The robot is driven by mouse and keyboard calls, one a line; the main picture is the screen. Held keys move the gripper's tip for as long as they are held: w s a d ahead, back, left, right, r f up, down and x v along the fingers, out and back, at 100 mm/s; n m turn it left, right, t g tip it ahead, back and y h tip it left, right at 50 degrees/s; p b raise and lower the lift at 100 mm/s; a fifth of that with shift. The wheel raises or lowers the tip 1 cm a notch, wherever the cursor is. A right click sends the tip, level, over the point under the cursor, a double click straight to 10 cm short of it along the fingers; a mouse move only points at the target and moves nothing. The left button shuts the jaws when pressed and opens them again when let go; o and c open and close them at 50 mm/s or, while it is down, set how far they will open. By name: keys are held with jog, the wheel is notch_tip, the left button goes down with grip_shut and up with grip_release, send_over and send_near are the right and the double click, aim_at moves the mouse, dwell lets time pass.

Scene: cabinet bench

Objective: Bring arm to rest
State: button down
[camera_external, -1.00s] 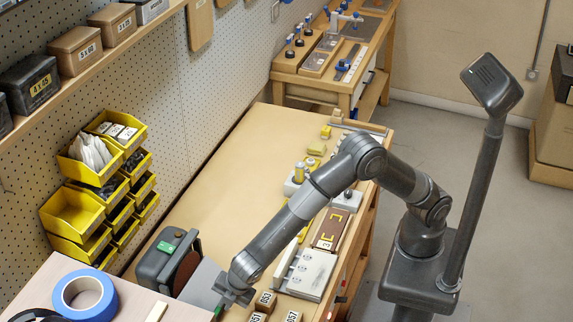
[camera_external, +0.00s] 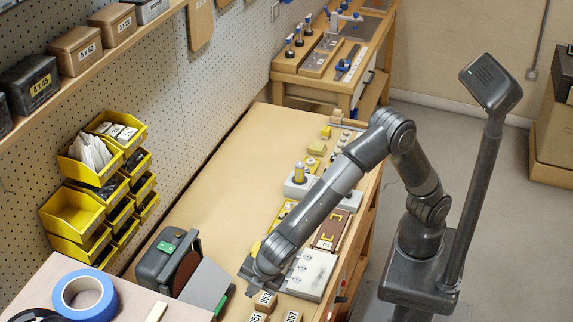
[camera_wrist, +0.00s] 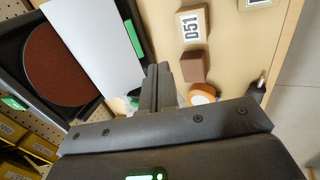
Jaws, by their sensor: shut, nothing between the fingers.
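My gripper (camera_external: 262,280) is at the end of my dark grey arm, over the front part of the wooden bench (camera_external: 235,185), to the right of the disc sander (camera_external: 170,262). In the wrist view my gripper (camera_wrist: 158,85) has its two fingers pressed together with nothing between them. Numbered wooden blocks (camera_external: 265,300) lie on the bench close to the gripper. In the wrist view a block marked 051 (camera_wrist: 191,26) lies just beyond the fingers. My arm is bent, with its elbow raised.
The sander's brown disc (camera_wrist: 60,58) and white plate (camera_wrist: 95,40) show in the wrist view. A white panel (camera_external: 310,272) and several fixtures line the bench's right side. Yellow bins (camera_external: 75,212) hang at the left wall. The bench's middle is clear.

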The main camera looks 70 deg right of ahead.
jog(key=shift+s+r, duration=0.3)
jog(key=shift+r, duration=0.1)
jog(key=w+d+r+m, duration=0.1)
jog(key=d+r+m, duration=0.4)
jog(key=d, duration=0.9)
jog(key=w+d+r+m, duration=0.1)
jog(key=d+r+m, duration=0.2)
jog(key=d+r, duration=0.85)
jog(key=s+d+f+m, duration=0.1)
jog(key=s+d+m, duration=0.4)
jog(key=s+d, duration=0.3)
jog(key=s+d+f+m+t, duration=0.1)
jog(key=s+d+m, duration=0.4)
jog(key=d, duration=1)
jog(key=s+f, duration=0.1)
jog(key=s, duration=0.2)
jog(key=shift+s+f, duration=0.15)
jog(key=shift+s, duration=0.1)
jog(key=shift+w+d, duration=0.1)
